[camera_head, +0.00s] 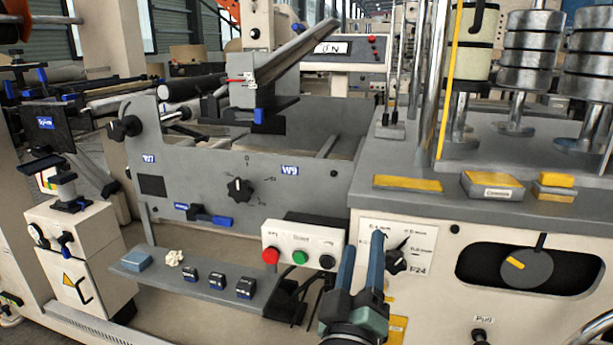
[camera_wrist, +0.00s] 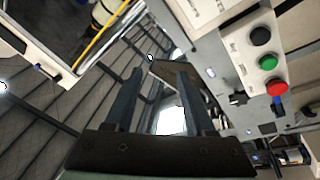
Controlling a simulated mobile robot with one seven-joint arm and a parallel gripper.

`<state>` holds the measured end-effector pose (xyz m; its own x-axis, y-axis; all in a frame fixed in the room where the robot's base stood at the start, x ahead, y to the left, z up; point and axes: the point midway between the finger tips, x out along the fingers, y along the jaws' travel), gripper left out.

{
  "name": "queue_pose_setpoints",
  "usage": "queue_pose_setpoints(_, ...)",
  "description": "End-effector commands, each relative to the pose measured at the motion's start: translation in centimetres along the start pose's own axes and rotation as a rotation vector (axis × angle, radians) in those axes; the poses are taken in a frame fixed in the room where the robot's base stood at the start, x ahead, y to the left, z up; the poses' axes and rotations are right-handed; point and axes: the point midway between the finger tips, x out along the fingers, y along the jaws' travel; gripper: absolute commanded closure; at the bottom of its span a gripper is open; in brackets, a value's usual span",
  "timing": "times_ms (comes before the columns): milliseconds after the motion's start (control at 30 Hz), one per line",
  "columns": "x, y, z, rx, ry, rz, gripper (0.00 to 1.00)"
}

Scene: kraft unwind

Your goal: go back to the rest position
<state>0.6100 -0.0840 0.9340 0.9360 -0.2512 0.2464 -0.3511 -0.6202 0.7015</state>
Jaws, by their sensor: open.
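My gripper (camera_head: 361,262) is at the lower middle of the head view, its two blue-grey fingers pointing up and apart. It is open, with nothing between the fingers. In the head view it overlaps the front of the cream machine panel, just right of the button box (camera_head: 303,247) and beside the black rotary switch (camera_head: 397,261). In the wrist view my gripper (camera_wrist: 156,92) also shows open and empty, with the button box (camera_wrist: 258,50) to its right. Whether the fingers touch the panel cannot be told.
A grey shelf (camera_head: 205,285) at lower left holds a blue block, a crumpled pale lump and several small dark-blue items. A large dial (camera_head: 527,268) sits in a recess at right. Metal posts and weights stand on the grey top (camera_head: 460,165) behind. A W9-marked panel (camera_head: 310,185) stands behind.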

Motion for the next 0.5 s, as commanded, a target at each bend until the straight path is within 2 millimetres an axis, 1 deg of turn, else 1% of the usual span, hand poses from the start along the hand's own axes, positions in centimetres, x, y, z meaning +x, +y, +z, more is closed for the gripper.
queue_pose_setpoints(33, 0.2, 2.8, -3.5, 0.096, 0.057, 0.035, 0.45)
queue_pose_setpoints(67, 0.2, 4.3, -5.2, 0.157, 0.088, 0.051, 0.45)
queue_pose_setpoints(100, 0.0, 6.3, -7.6, 0.238, 0.132, 0.067, 0.45)
queue_pose_setpoints(167, -0.7, 9.2, -11.1, 0.359, 0.202, 0.083, 0.45)
queue_pose_setpoints(200, -1.4, 11.1, -13.4, 0.438, 0.252, 0.088, 0.45)
queue_pose_setpoints(267, -2.9, 14.0, -16.8, 0.557, 0.333, 0.088, 0.45)
queue_pose_setpoints(300, -4.1, 15.8, -19.0, 0.634, 0.392, 0.082, 0.45)
queue_pose_setpoints(367, -6.3, 18.5, -22.0, 0.747, 0.482, 0.065, 0.45)
queue_pose_setpoints(400, -8.0, 20.2, -24.0, 0.818, 0.545, 0.050, 0.45)
queue_pose_setpoints(467, -10.9, 22.6, -26.6, 0.920, 0.642, 0.016, 0.45)
queue_pose_setpoints(500, -10.3, 24.3, -28.3, 0.933, 0.643, 0.005, 0.45)
